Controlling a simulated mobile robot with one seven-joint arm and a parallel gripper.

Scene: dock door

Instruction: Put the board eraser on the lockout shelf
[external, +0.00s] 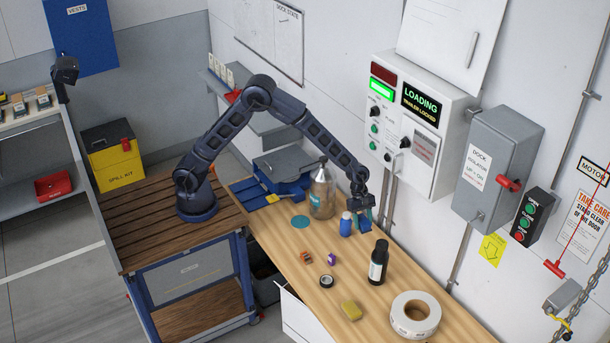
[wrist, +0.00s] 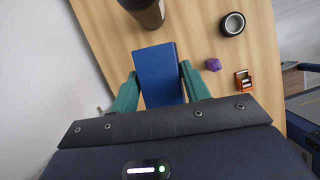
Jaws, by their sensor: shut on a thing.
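The board eraser, a blue block, shows in the wrist view (wrist: 157,72) between the two teal fingers of my gripper (wrist: 158,84). In the external view my gripper (external: 362,213) points down over the far side of the wooden bench, with the blue eraser (external: 365,226) mostly hidden by the fingers. I cannot tell if the eraser clears the bench top. The lockout shelf appears to be the grey wall shelf (external: 266,126) at the back left, with white items and a red item on it, well away from my gripper.
On the bench (external: 388,326), a blue bottle (external: 346,224) and a clear brown bottle (external: 322,195) stand left of my gripper. A dark bottle (external: 378,262) stands in front. A control box (external: 412,125) juts from the wall.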

